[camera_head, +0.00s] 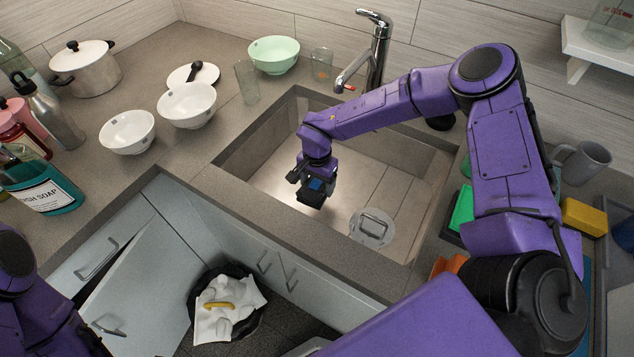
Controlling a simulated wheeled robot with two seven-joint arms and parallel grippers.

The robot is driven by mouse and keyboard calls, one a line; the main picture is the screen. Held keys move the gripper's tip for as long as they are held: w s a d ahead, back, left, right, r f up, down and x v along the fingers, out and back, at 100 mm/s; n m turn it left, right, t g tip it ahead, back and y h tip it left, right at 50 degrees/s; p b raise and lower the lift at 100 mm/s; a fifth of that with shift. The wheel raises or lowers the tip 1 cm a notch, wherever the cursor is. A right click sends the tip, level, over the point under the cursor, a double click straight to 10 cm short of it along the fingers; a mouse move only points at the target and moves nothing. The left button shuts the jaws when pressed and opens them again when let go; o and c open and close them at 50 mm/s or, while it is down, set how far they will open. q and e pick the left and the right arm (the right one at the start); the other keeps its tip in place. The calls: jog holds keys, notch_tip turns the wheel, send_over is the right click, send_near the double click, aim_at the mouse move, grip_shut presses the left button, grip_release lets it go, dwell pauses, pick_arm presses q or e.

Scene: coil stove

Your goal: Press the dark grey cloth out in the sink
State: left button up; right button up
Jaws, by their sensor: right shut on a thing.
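My right gripper (311,196) is inside the sink (262,150), pointing down over its left middle part. It is shut on a small dark thing that I take to be the dark grey cloth; the cloth is mostly hidden and hard to tell from the dark fingers. The chrome faucet (378,50) stands behind the sink. Only part of my left arm shows at the lower left; its gripper is out of view.
White bowls (187,105), a green bowl (273,54), glasses (246,82) and a pot (85,68) stand left of and behind the sink. A dish soap bottle (45,188) is far left. A cabinet door (140,280) hangs open below, by a bin (228,305). Sponges (583,217) and a mug (583,162) are right.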

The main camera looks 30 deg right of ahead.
notch_tip(320, 180, up, 10)
jog(key=p, duration=0.8)
jog(key=shift+s+r, duration=0.1)
jog(key=shift+r, duration=2.15)
